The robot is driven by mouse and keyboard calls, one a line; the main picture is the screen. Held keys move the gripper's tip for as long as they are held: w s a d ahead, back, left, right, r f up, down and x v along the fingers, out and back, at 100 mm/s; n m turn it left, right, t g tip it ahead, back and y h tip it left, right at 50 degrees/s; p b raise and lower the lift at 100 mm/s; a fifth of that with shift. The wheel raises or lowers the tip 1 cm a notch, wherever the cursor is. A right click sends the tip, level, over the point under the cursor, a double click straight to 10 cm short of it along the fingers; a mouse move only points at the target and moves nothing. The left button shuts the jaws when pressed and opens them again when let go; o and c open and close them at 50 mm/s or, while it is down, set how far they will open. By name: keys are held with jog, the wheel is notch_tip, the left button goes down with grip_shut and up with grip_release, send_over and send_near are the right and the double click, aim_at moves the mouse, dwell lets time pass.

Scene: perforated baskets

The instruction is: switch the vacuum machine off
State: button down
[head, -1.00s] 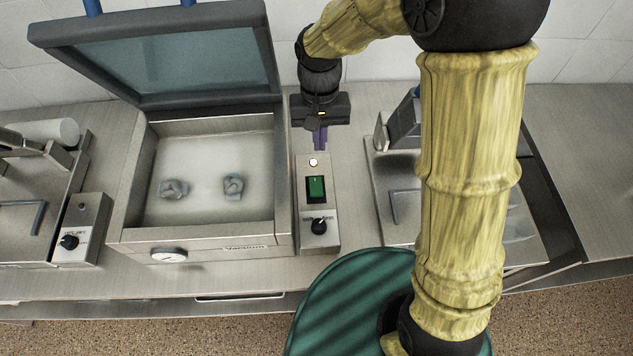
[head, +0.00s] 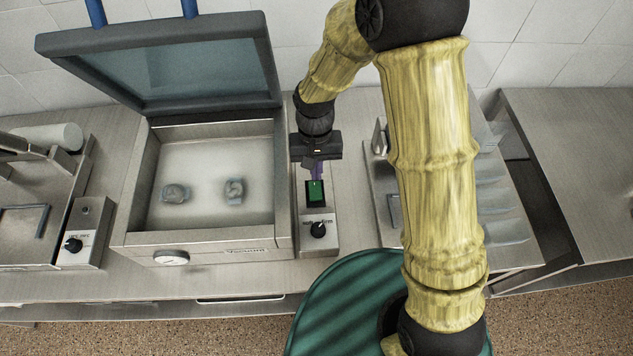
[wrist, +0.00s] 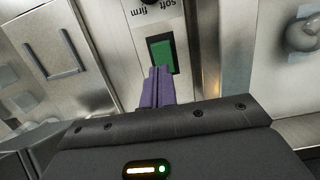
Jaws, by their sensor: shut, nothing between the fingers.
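The vacuum machine (head: 125,238) stands on the counter with its lid (head: 180,62) raised. On its right is a control panel (head: 330,243) with a green rocker switch (head: 316,193) and a black knob (head: 318,230). The switch also shows in the wrist view (wrist: 161,53). My gripper (head: 317,171) is over the back of the panel, its purple fingers shut and empty. In the wrist view the fingertips (wrist: 158,74) are at the near edge of the switch; I cannot tell whether they touch it. The small light behind the switch is hidden by my gripper.
Two grey pieces (head: 234,190) sit in the open chamber. Another machine with a knob panel (head: 86,232) stands at the left. A metal slicer-like device (head: 490,200) stands right of the panel, partly behind my arm. The counter (head: 560,130) at the far right is clear.

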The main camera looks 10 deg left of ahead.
aim_at(316, 194)
jog(key=shift+s+d+f+p, duration=0.15)
jog(key=shift+f+p, duration=0.15)
jog(key=shift+f, duration=0.7)
jog(key=shift+s+a+f+p, duration=0.1)
jog(key=shift+s+f+p, duration=0.15)
jog(key=shift+f, duration=0.7)
jog(key=shift+s+d+f+p, duration=0.1)
jog(key=shift+f+p, duration=0.2)
jog(key=shift+f, duration=0.7)
